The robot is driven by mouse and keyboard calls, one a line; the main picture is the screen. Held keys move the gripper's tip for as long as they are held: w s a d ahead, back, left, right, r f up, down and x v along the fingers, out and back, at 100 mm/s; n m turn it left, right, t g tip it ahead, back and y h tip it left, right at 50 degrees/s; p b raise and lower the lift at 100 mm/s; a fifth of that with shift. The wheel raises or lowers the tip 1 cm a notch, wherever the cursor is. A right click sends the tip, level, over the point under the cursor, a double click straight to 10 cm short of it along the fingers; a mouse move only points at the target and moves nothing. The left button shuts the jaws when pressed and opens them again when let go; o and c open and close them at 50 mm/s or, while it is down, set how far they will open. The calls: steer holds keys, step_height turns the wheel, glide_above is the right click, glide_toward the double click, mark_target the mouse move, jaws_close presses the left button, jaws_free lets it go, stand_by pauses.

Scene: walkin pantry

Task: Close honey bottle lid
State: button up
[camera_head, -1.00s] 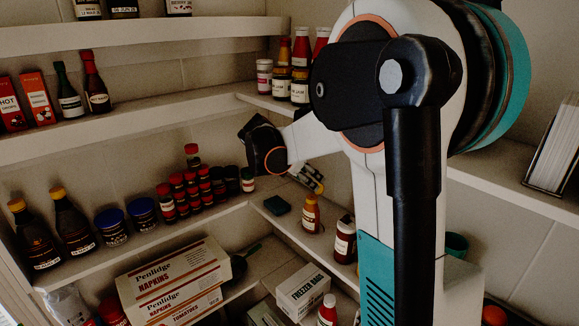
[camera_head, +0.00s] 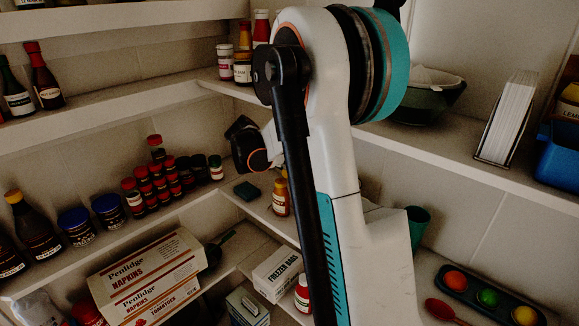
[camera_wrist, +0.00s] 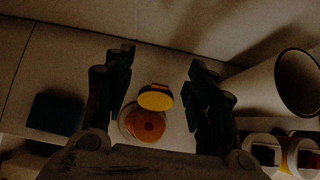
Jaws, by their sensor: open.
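The honey bottle (camera_head: 281,197) is a small amber bottle standing on the middle shelf, partly behind my arm in the head view. In the wrist view the bottle (camera_wrist: 145,126) shows from above with an orange round top, and its yellow lid (camera_wrist: 155,97) is tilted up at the top's far edge, apparently open. My gripper (camera_wrist: 158,80) is open, with one dark finger on each side of the lid and a gap on both sides. Nothing is between the fingers except the view of the lid and bottle.
A dark teal box (camera_head: 247,191) lies left of the bottle, also in the wrist view (camera_wrist: 55,113). Several small dark jars with red caps (camera_head: 155,182) stand farther left. At the wrist view's right is a pale cylinder (camera_wrist: 262,92) with a dark open end.

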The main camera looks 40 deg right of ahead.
mark_target(279, 181)
steer(key=shift+c, duration=0.2)
steer(key=c, duration=1.1)
steer(key=shift+o, duration=0.2)
steer(key=shift+a+h+b, duration=0.25)
steer(key=shift+h+b, duration=0.35)
steer(key=shift+b, duration=0.4)
steer(key=h+b, duration=0.2)
steer(key=b, duration=0.1)
steer(key=shift+a+f, duration=0.1)
steer(key=shift+a, duration=0.3)
steer(key=h+b, duration=0.2)
steer(key=b, duration=0.1)
steer(key=a+h+b, duration=0.1)
steer(key=b, duration=0.2)
steer(key=shift+s+a+t+h, duration=0.1)
steer(key=shift+a+t+h, duration=0.05)
steer(key=shift+t+h, duration=0.25)
steer(key=h+b, duration=0.1)
steer(key=b, duration=0.1)
steer(key=a+h+b, duration=0.1)
steer(key=h+b, duration=0.1)
steer(key=b, duration=0.1)
steer(key=h+b, duration=0.2)
steer(key=b, duration=0.1)
steer(key=shift+s+a+f, duration=0.15)
steer(key=shift+a, duration=0.25)
steer(key=shift+a+h+b, duration=0.2)
steer(key=shift+h+b, duration=0.7)
